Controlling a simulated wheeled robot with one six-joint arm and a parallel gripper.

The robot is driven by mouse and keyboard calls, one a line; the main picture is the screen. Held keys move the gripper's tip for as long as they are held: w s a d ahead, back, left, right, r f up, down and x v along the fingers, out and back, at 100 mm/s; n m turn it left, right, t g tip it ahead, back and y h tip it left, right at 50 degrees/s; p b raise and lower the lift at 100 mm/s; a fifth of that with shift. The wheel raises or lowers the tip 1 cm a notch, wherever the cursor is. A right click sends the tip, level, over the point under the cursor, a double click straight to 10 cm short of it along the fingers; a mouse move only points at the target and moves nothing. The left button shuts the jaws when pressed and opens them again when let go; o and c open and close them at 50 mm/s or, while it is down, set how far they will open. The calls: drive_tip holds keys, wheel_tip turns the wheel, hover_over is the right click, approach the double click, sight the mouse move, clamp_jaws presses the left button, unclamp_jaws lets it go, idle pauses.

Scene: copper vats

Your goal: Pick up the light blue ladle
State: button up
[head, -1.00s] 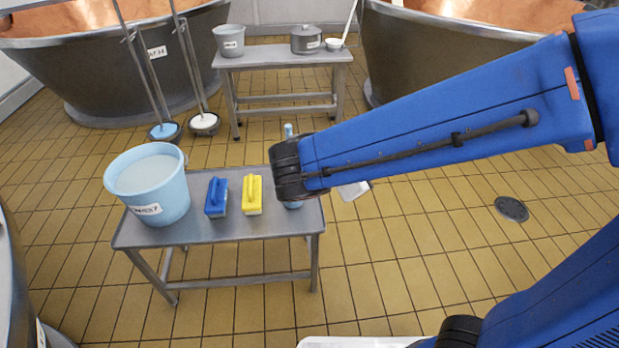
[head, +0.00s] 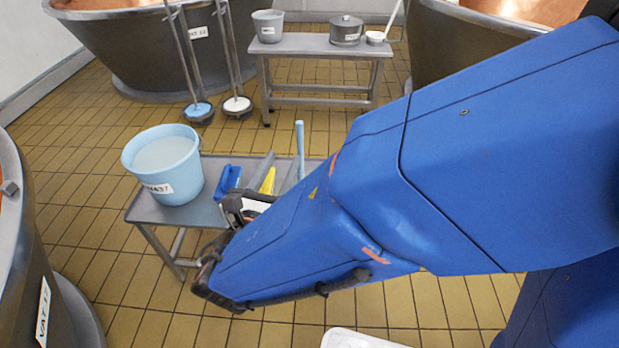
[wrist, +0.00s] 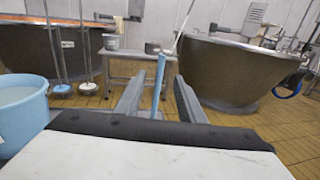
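The light blue ladle (head: 300,150) shows as an upright light blue handle at the right end of the near metal table (head: 150,209). Its bowl is hidden behind my arm and gripper. In the wrist view the handle (wrist: 159,82) stands between the two fingers, with clear space on both sides. My gripper (wrist: 157,90) is open, and no contact with the handle shows. In the head view my gripper (head: 277,168) is partly hidden by my arm over the table. I cannot tell how far the handle is from the fingertips.
A light blue bucket (head: 165,165) stands at the table's left end. A blue brush (head: 228,178) and a partly hidden yellow brush (head: 268,181) lie beside it. A far table (head: 318,45) holds a grey bucket, a pot and a white ladle. Copper vats stand around; tiled floor lies between.

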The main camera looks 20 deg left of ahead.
drive_tip(key=w, duration=1.7)
drive_tip(key=shift+w+a, duration=0.15)
drive_tip(key=shift+a, duration=0.05)
clamp_jaws()
